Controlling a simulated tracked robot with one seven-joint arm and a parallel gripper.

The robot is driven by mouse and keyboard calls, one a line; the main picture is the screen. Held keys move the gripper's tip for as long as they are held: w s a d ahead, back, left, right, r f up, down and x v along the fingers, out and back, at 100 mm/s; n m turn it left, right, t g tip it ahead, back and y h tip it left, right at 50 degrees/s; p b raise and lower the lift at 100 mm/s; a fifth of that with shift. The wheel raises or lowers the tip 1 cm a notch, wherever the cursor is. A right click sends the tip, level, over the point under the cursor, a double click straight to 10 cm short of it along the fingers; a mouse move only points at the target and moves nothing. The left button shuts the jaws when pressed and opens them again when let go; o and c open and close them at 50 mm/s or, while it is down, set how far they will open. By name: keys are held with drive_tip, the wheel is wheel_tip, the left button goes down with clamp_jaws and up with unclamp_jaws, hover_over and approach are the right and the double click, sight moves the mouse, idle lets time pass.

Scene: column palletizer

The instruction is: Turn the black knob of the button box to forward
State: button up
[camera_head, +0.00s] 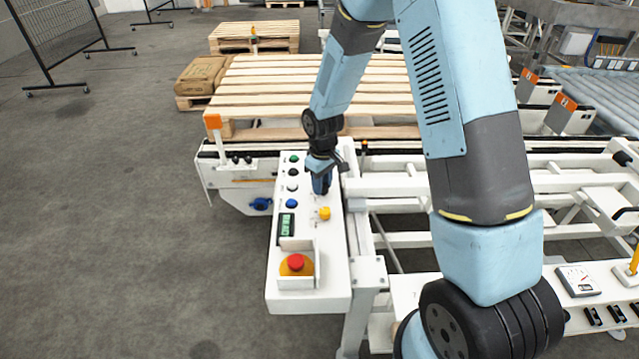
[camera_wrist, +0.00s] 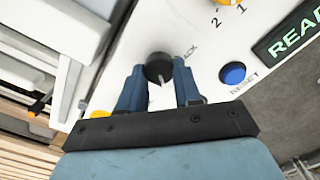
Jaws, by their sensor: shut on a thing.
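The button box (camera_head: 333,262) is a white sloped panel in front of the pallet in the head view. My gripper (camera_head: 321,187) reaches down onto its upper right part and hides the black knob there. In the wrist view the round black knob (camera_wrist: 158,66) sits between the two blue fingers of my gripper (camera_wrist: 159,90), which are shut on it. A pale pointer line on the knob points toward my gripper's palm. A partly covered label ending in "ACK" lies just right of the knob. No forward label is readable.
A blue reset button (camera_wrist: 232,73) and a green display (camera_wrist: 291,36) are near the knob. The panel also has a yellow selector (camera_head: 324,213) and a red emergency stop (camera_head: 295,262). A wooden pallet (camera_head: 270,85) and white conveyor frame (camera_head: 400,188) stand behind and right.

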drive_tip(key=shift+d+m, duration=0.2)
drive_tip(key=shift+m, duration=0.4)
drive_tip(key=shift+s, duration=0.1)
drive_tip(key=o, duration=1)
drive_tip(key=shift+o, duration=0.2)
drive_tip(key=shift+a, duration=0.1)
drive_tip(key=shift+r, duration=0.2)
wheel_tip(320, 180, up, 13)
drive_tip(key=shift+r, duration=0.15)
drive_tip(key=shift+r, duration=0.1)
